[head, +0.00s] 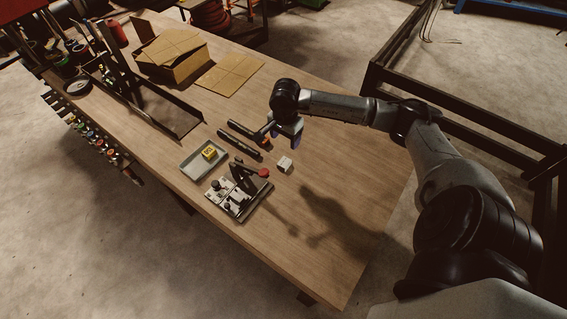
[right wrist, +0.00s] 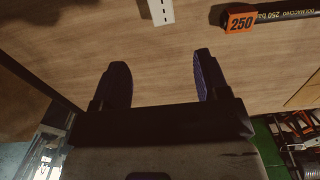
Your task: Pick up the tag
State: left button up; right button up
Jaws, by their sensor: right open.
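An orange piece marked 250 (right wrist: 240,21) shows at the top right of the right wrist view, on or against a dark hose (right wrist: 287,14). A small white piece with dark marks (right wrist: 161,10) is at the top middle of that view, partly cut off. I cannot tell for sure which is the tag. My right gripper (head: 289,140) is above the table in the head view, close to the dark hoses. In the wrist view its two fingers (right wrist: 162,75) are apart with only bare wood between them. My left gripper is not seen.
On the wooden table (head: 330,185), a small white block (head: 285,164) lies near a crimper with a red-tipped lever (head: 240,185). A grey tray (head: 190,172) holds a yellow item (head: 209,153). A cardboard box (head: 175,62) stands behind. The table's right part is clear.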

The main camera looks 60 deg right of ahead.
jog(key=p, duration=0.1)
send_over(284, 162)
notch_tip(284, 162, down, 9)
jog(key=shift+s+r, duration=0.1)
jog(key=shift+r, duration=0.05)
notch_tip(284, 162, down, 4)
jog(key=shift+f+p, duration=0.15)
jog(key=shift+p, duration=0.4)
jog(key=shift+f, duration=0.45)
jog(key=shift+c, duration=0.2)
jog(key=c, duration=0.9)
jog(key=shift+r, duration=0.15)
jog(key=shift+c, duration=0.2)
